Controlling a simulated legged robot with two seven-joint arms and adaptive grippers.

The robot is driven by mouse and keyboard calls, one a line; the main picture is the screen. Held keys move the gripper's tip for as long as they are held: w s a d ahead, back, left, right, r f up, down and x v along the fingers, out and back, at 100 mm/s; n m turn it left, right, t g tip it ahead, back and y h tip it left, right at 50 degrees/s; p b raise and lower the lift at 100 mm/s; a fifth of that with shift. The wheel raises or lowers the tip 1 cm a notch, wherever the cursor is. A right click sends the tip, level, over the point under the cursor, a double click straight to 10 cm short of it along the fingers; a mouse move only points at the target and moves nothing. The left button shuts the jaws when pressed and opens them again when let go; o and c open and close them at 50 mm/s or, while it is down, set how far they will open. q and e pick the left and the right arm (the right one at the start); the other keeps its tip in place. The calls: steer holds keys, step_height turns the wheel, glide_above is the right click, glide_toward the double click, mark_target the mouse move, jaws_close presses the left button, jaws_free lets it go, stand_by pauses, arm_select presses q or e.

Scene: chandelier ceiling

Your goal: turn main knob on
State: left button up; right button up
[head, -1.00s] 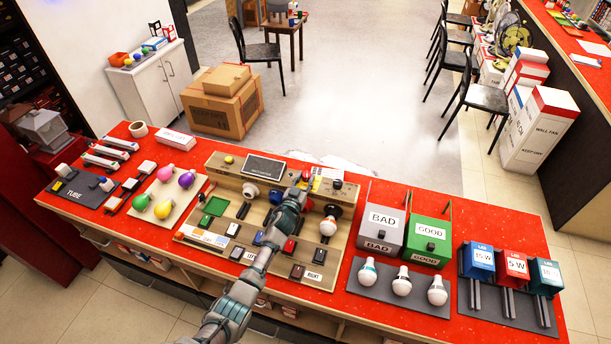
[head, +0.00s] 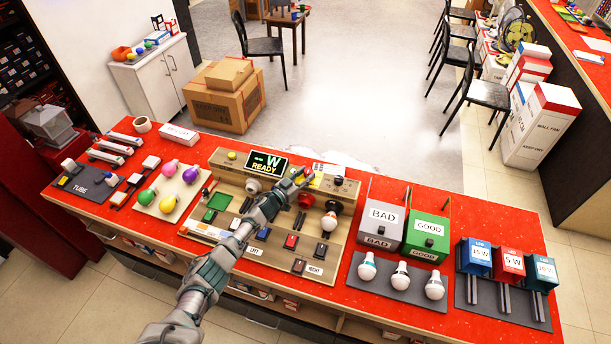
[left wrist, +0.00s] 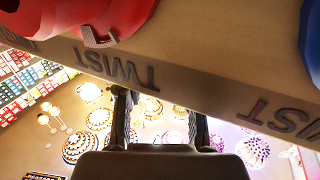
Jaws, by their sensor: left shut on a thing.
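My left gripper (head: 300,178) reaches across the test board (head: 225,160) to its back ledge, right of the display (head: 267,163). It is shut on the main knob, which its fingers hide in the head view. In the left wrist view the two fingers (left wrist: 160,108) run up to a ledge (left wrist: 190,95) marked "TWIST", and the grip itself is hidden. A red round part (left wrist: 90,15) and a blue part (left wrist: 311,45) show above them. My right gripper is not in view.
A red knob (head: 306,199) and a bulb (head: 329,221) stand near my gripper. BAD (head: 381,214) and GOOD (head: 429,232) boxes are to the right, with bulbs in front. Coloured bulbs (head: 169,167) lie left of the board. The floor behind the counter is mostly clear.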

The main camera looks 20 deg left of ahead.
arm_select(q)
steer(key=o, duration=1.2)
steer(key=shift+a, duration=0.1)
steer(key=shift+c, duration=0.2)
steer(key=v, duration=1.2)
steer(key=shift+a+f, duration=0.1)
